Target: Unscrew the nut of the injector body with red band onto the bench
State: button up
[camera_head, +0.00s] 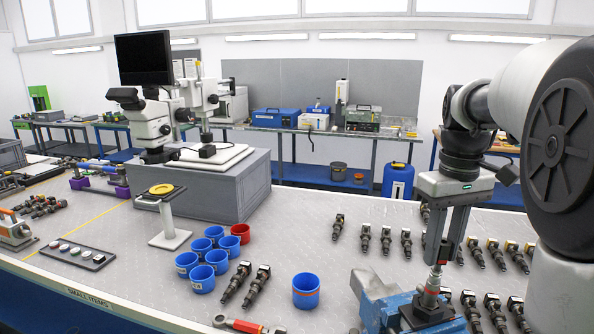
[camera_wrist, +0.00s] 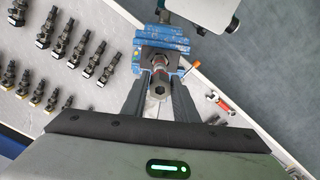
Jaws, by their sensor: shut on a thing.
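The injector body with red band (camera_head: 432,290) stands upright in the blue vise (camera_head: 385,299) at the front right of the bench. Its red band also shows in the wrist view (camera_wrist: 160,64). My gripper (camera_head: 438,262) points straight down over the vise. Its two fingers are shut on the nut (camera_wrist: 160,88) at the top of this injector; my gripper also shows in the wrist view (camera_wrist: 160,94). The fingers partly hide the nut in the head view, and I cannot tell how far it is threaded.
Several other injectors (camera_head: 386,239) lie in rows behind and beside the vise. Blue cups (camera_head: 306,291) and a red cup (camera_head: 241,232) stand left of it. A red-handled wrench (camera_head: 243,325) lies at the front edge. Bare bench (camera_head: 345,271) shows between cups and vise.

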jog(key=shift+r+p, duration=1.05)
jog(key=shift+r, duration=0.3)
jog(key=shift+s, duration=0.1)
